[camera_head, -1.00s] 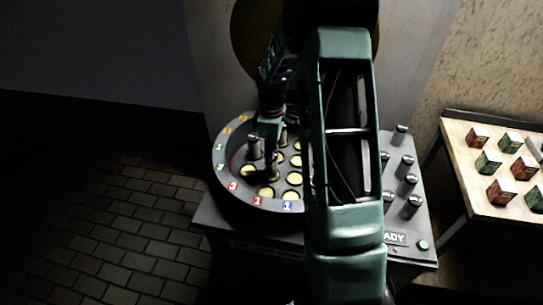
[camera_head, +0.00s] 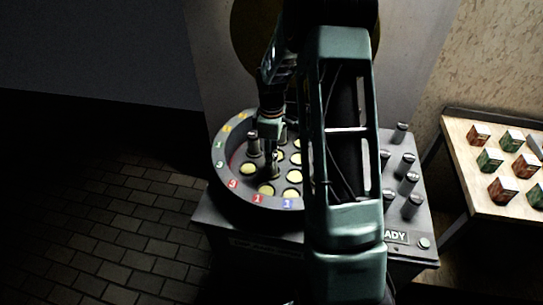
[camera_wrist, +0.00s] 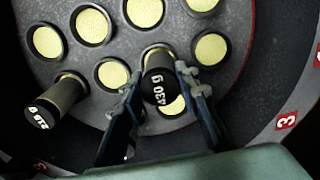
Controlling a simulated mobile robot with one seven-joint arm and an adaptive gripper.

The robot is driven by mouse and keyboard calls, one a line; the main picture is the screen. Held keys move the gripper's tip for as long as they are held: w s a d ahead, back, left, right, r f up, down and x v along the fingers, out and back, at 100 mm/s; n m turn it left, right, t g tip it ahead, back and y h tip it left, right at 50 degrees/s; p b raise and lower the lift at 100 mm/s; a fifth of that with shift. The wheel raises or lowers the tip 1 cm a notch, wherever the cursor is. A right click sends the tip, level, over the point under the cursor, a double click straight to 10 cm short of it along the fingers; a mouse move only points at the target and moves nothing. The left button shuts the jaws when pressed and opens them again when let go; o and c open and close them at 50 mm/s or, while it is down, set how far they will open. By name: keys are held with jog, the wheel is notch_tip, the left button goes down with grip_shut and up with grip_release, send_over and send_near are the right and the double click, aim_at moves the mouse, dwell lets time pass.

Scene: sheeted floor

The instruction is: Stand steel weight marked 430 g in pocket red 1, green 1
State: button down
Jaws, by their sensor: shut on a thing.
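The steel weight marked 430 g (camera_wrist: 160,82) is a dark cylinder with its label on top. In the wrist view my gripper (camera_wrist: 158,95) has its two fingers on either side of it, shut on it. The weight is over the round dial plate with yellow-bottomed pockets; I cannot tell whether its foot is inside a pocket. In the head view my gripper (camera_head: 271,150) is over the dial (camera_head: 222,170), which carries coloured number tags on its rim, such as a red 1 (camera_head: 258,198). My arm hides the dial's right side.
Several weights (camera_head: 409,183) stand on the console at right. A table (camera_head: 485,207) with small boxes is farther right.

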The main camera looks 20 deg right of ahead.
jog(key=c, duration=1.4)
grip_release()
jog(key=shift+f, duration=0.1)
